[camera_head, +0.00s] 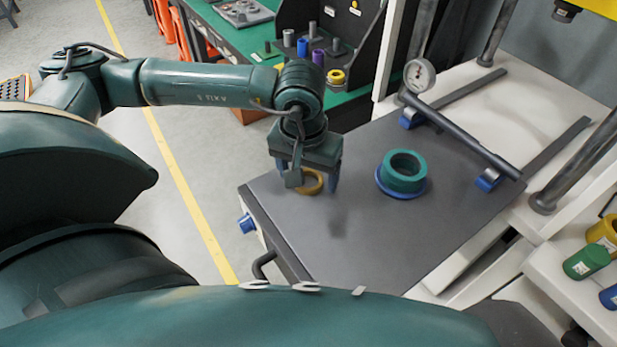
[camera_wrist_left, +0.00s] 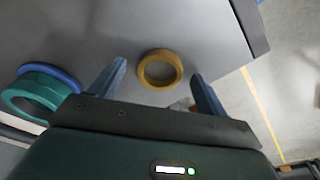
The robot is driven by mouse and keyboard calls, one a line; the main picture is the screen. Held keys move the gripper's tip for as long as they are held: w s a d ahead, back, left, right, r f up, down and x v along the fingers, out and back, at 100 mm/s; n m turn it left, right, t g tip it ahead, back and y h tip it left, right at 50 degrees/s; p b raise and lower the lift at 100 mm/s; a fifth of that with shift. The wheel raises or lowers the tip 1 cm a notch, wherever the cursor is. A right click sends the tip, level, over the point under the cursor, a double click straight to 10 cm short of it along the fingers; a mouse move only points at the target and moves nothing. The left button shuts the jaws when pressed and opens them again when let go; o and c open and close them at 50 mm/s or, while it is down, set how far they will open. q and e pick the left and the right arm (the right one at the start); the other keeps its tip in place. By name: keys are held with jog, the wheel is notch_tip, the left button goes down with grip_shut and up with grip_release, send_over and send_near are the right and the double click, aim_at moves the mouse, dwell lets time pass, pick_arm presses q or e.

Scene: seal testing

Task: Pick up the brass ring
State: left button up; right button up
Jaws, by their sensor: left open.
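The brass ring (camera_head: 312,182) lies flat on the dark grey plate (camera_head: 370,240), near its left corner. In the head view it is partly hidden behind my left gripper (camera_head: 313,190). In the left wrist view the brass ring (camera_wrist_left: 160,69) shows whole, with its open centre facing the camera. My left gripper (camera_wrist_left: 158,82) is open, with its two blue fingers apart on either side of the ring. I cannot tell how high the fingertips are above the plate. My right gripper is not in view.
A teal ring on a blue ring (camera_head: 403,172) sits right of my left gripper. A green bench (camera_head: 240,35) is at the back. The plate's front part is clear.

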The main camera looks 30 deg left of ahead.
pick_arm(q)
jog(key=shift+c, duration=0.2)
jog(key=c, duration=1)
jog(key=shift+c, duration=0.6)
jog(key=shift+r, duration=0.1)
